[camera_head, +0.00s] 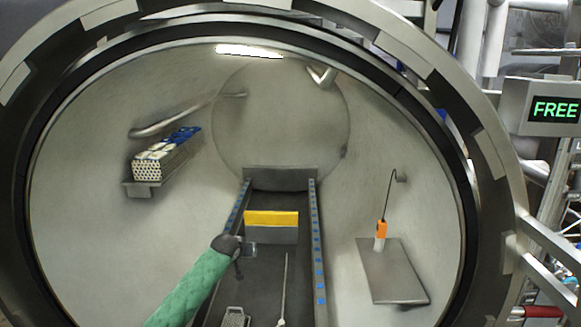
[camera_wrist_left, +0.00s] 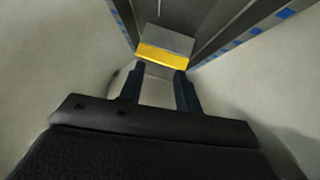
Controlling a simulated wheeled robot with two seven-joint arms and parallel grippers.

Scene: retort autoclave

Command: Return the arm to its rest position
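My left arm, in a green sleeve, reaches from the bottom left into the round chamber in the head view. Its gripper (camera_head: 246,251) is low in the chamber, just in front of a grey block with a yellow upper band (camera_head: 272,220). In the left wrist view the two dark fingers of the left gripper (camera_wrist_left: 159,72) stand apart with nothing seen held between them. The yellow-banded block (camera_wrist_left: 164,54) lies beyond the fingertips; whether they touch it I cannot tell. My right gripper is in neither view.
The chamber's round rim (camera_head: 510,190) surrounds the arm. Rails with blue marks (camera_head: 318,250) flank the central track. A left shelf (camera_head: 140,188) holds a bundle of tubes (camera_head: 160,160). An orange-and-white probe (camera_head: 381,232) stands on a right plate (camera_head: 393,275). A sign (camera_head: 555,109) reads FREE.

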